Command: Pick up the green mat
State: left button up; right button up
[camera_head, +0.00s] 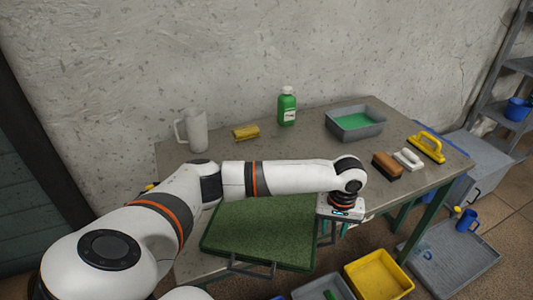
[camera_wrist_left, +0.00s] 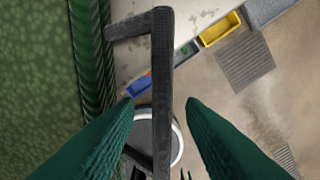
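The green mat (camera_head: 262,228) lies flat at the near edge of the table, partly hidden behind my left arm. It has a dark handle (camera_head: 250,268) on its near side. In the left wrist view the mat (camera_wrist_left: 35,80) fills the left side, and a dark handle bar (camera_wrist_left: 162,60) runs off its edge. My left gripper (camera_head: 334,230) points down at the mat's right side. In the wrist view its green fingers (camera_wrist_left: 160,108) are apart, one on each side of the bar, with gaps visible. My right gripper is not in view.
On the table (camera_head: 235,165) are a white jug (camera_head: 197,131), a yellow sponge (camera_head: 246,133), a green bottle (camera_head: 287,107), a grey basin (camera_head: 355,123) of green liquid and several brushes (camera_head: 387,166). A yellow bin (camera_head: 379,275) stands on the floor at the near right.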

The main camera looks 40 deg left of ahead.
pick_arm(q)
jog(key=shift+f, duration=0.4)
grip_shut()
jog(key=shift+r, duration=0.15)
